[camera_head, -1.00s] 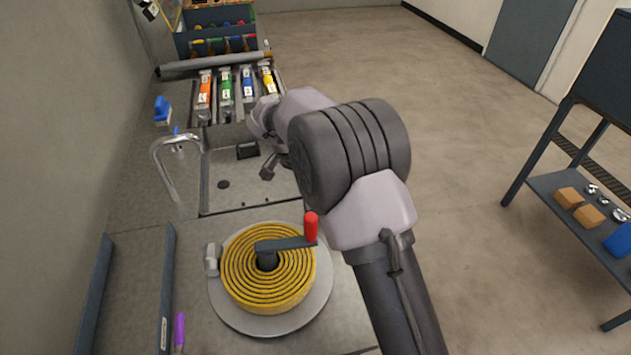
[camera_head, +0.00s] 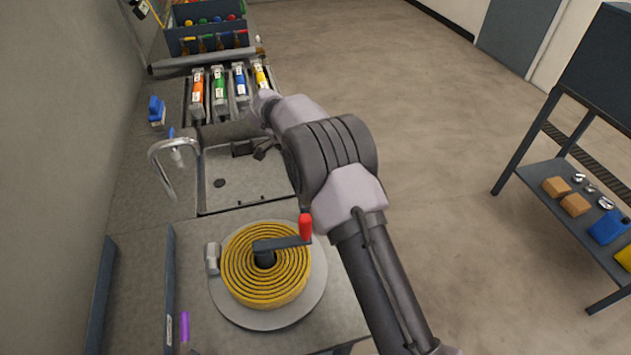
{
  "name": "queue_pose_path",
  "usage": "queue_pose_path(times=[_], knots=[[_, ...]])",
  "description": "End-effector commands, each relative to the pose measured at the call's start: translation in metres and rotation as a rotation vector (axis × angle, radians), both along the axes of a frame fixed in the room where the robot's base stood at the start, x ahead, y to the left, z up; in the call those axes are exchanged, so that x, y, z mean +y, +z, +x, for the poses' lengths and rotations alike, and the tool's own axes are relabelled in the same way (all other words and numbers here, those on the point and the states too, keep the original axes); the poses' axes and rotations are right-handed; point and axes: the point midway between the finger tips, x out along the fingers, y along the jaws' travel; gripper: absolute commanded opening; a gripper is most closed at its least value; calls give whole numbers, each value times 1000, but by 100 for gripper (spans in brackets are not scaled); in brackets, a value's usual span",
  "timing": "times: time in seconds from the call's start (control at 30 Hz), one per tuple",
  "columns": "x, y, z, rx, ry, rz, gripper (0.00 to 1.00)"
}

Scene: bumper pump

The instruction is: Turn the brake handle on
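No part is labelled as the brake handle, so I cannot tell which one it is. A dark crank with a red grip (camera_head: 305,227) sits over the coiled yellow hose (camera_head: 240,283) on a round grey plate. Further back stand several levers with orange (camera_head: 197,86), green (camera_head: 219,85), blue (camera_head: 239,82) and yellow (camera_head: 260,76) labels.
A sink (camera_head: 242,186) with a curved metal faucet (camera_head: 160,165) lies between the hose and the levers. A blue-handled brush (camera_head: 156,109) lies at the left. A shelf (camera_head: 540,180) stands at the right. The floor between is clear.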

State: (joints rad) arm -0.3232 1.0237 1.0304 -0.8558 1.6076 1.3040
Motion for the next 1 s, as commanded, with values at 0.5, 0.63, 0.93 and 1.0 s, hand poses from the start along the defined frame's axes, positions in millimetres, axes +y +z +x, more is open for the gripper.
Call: queue_pose_path(times=[0.5, 0.63, 0.93, 1.0], knots=[[0, -1, -1, 2, -23, 1, 0], [0, -1, -1, 2, -22, 0, 33], [0, 0, 0, 0, -21, 1, 37], [1, 3, 0, 0, -20, 0, 37]])
